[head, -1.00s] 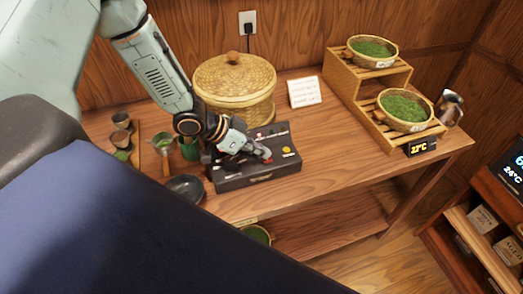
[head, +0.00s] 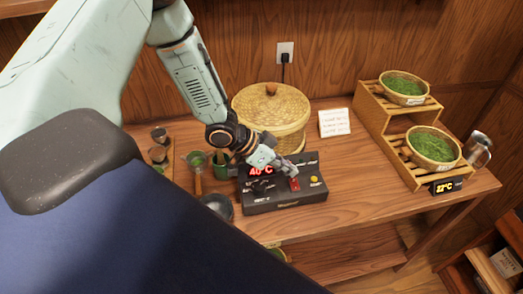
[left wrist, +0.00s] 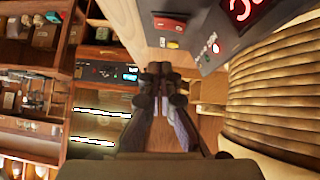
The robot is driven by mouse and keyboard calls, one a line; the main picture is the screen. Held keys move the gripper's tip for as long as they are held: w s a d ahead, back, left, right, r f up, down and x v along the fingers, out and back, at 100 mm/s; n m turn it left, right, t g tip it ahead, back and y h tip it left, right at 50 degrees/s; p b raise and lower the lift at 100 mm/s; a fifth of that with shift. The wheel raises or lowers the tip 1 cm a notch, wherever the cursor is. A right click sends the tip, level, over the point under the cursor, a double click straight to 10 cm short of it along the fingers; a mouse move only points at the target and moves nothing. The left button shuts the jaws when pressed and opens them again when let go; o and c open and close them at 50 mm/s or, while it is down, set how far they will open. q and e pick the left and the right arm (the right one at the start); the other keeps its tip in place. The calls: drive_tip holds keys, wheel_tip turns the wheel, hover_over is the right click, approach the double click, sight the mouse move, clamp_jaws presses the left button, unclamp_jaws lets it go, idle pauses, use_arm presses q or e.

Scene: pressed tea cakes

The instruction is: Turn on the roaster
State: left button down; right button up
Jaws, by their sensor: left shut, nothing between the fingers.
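The roaster's black control box (head: 285,203) sits on the wooden table, in front of a round lidded woven basket (head: 271,113). Its red display (head: 262,170) is lit and reads about 40°C. A red switch (head: 294,185) and a yellow button (head: 314,179) are on its top. My left gripper (head: 291,170) is shut and empty, just over the box near the red switch; I cannot tell if it touches. In the left wrist view the fingertips (left wrist: 160,70) are together, with the red switch (left wrist: 171,22) and part of the lit display (left wrist: 243,10) above them.
A white card (head: 334,122) stands right of the basket. A stepped wooden rack (head: 381,122) holds trays of green leaves. Cups (head: 158,153) and a dark bowl (head: 217,206) are left of the box. The table between box and rack is clear.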

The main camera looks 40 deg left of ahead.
use_arm(q)
drive_tip(key=s+d+p+v, duration=0.1)
drive_tip(key=p+v, duration=0.3)
drive_tip(key=v, duration=0.4)
drive_tip(key=shift+s+r, duration=0.15)
drive_tip(key=shift+r, duration=0.3)
drive_tip(key=shift+s+a, duration=0.15)
drive_tip(key=shift+a, duration=0.05)
